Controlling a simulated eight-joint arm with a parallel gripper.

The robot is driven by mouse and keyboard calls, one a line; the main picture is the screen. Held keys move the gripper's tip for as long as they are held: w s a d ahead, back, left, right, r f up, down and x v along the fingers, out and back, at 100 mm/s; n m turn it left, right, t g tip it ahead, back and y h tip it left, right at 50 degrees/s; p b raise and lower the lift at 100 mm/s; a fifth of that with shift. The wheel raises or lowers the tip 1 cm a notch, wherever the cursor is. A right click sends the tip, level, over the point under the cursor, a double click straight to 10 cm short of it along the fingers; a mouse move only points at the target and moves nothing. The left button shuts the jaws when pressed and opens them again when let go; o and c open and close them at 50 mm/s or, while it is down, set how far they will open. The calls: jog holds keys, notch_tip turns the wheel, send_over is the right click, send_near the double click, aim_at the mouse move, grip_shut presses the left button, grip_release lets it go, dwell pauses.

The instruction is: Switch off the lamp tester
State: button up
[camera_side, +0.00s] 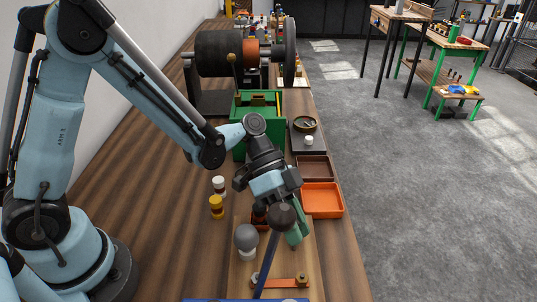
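The lamp tester appears to be the wooden board (239,278) at the front of the bench. A grey round bulb (247,237) on a white base stands on it and shows no glow. A lever with a dark ball knob (283,215) and a blue shaft (267,265) leans up in front of my gripper. A copper-orange strip (283,283) lies near the shaft's lower end. My gripper (296,229) points down behind the knob, with a green finger showing to its right. The knob hides the other finger, and I cannot tell whether they touch the lever.
An orange tray (322,200) and a brown tray (313,168) lie beyond on the right. A white-topped jar (218,184) and a yellow jar (216,207) stand left. A green box (246,105) and a large drum machine (219,53) stand farther back.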

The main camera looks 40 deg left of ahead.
jog(key=shift+w+a, duration=0.1)
jog(key=v, duration=1.2)
jog(key=shift+r, duration=0.1)
jog(key=shift+o, duration=1.3)
jog(key=shift+d+r, duration=0.1)
jog(key=shift+d, duration=0.35)
jog(key=s+d+r+m+t+y, duration=0.2)
jog(key=d+r+y, duration=0.1)
jog(key=d+y, duration=0.15)
jog(key=shift+y, duration=0.25)
jog(key=x, duration=0.7)
jog(key=a+x, duration=0.1)
jog(key=x, duration=0.3)
jog(key=shift+d+f, duration=0.15)
jog(key=shift+f, duration=0.4)
